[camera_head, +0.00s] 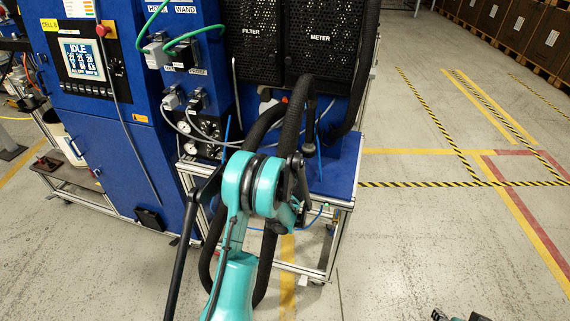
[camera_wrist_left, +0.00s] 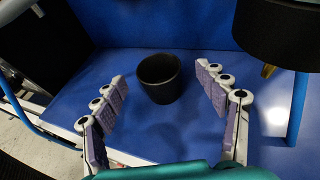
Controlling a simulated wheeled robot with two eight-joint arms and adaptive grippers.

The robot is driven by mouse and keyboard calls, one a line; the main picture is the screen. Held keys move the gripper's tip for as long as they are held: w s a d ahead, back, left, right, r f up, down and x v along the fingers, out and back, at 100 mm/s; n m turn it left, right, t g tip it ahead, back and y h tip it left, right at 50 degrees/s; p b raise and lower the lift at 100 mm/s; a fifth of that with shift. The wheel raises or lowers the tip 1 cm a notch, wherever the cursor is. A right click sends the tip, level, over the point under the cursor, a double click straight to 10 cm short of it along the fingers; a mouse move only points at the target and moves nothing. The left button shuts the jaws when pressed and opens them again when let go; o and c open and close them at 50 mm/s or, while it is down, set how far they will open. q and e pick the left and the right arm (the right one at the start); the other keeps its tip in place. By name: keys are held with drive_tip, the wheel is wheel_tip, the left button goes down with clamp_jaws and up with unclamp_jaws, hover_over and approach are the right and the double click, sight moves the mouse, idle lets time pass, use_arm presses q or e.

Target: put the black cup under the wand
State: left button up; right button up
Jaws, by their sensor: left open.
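The black cup (camera_wrist_left: 160,92) stands upright on the blue table top in the left wrist view, with its open rim showing. My left gripper (camera_wrist_left: 162,73) is open and empty, its two fingers spread to either side of the cup, which sits a little beyond them and apart from both. In the head view my teal left arm reaches over the blue table (camera_head: 338,170) and hides its gripper and the cup. I cannot make out the wand for certain; the word WAND is on the cabinet label. A sliver of my right arm's end (camera_head: 460,317) shows at the bottom right.
A large dark cylinder (camera_wrist_left: 283,38) with a brass tip and a blue post (camera_wrist_left: 298,108) stand to the right of the cup. Thick black hoses (camera_head: 292,125) loop in front of the table.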

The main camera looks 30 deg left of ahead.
sight(284, 155)
use_arm(q)
drive_tip(key=b+x, duration=0.1)
drive_tip(key=x, duration=0.3)
drive_tip(key=shift+a+f, duration=0.1)
drive_tip(key=c, duration=1.1)
drive_tip(key=shift+s, duration=0.1)
drive_tip(key=shift+c, duration=0.2)
